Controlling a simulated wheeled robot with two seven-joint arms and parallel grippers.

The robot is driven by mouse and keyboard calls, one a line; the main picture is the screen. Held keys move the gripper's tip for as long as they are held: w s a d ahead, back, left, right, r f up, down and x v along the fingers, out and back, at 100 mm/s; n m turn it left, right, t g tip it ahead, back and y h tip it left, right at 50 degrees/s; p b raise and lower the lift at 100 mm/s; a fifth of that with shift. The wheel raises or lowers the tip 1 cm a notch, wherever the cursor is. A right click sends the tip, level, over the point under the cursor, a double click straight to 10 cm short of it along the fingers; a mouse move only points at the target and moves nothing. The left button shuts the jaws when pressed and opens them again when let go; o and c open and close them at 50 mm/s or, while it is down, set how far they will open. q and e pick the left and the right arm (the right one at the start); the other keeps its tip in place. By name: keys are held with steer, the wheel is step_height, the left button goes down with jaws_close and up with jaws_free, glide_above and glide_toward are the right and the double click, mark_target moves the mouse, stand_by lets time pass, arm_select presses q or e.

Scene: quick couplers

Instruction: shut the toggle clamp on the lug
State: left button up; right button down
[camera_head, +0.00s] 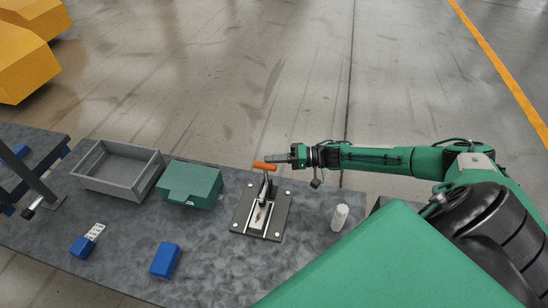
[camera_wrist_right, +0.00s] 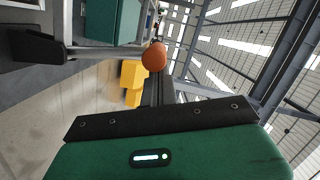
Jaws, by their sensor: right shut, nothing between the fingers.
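The toggle clamp (camera_head: 266,192) stands on a dark base plate (camera_head: 241,220) with a pale strip down its middle. Its lever rises from the plate to an orange handle (camera_head: 263,165), which is raised well above it. The rounded end of the handle (camera_wrist_right: 154,57) shows in the right wrist view. My right gripper (camera_head: 284,158) is shut and empty, its fingertips beside the handle's right end; I cannot tell whether they touch. The fingers also show in the wrist view (camera_wrist_right: 155,88). I cannot make out the lug clearly. My left gripper is not in view.
A grey open bin (camera_head: 124,191) and a green box (camera_head: 190,185) stand left of the clamp. Blue blocks (camera_head: 164,260) (camera_head: 80,247) lie nearer the front. A white cylinder (camera_head: 339,217) stands to the right. The table between the blocks and plate is clear.

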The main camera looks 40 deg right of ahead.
steer(key=shift+s+f, duration=0.3)
steer(key=shift+s, duration=0.05)
steer(key=b+v, duration=0.5)
steer(key=v, duration=0.8)
steer(key=shift+d+r, duration=0.25)
steer(key=shift+r, duration=0.2)
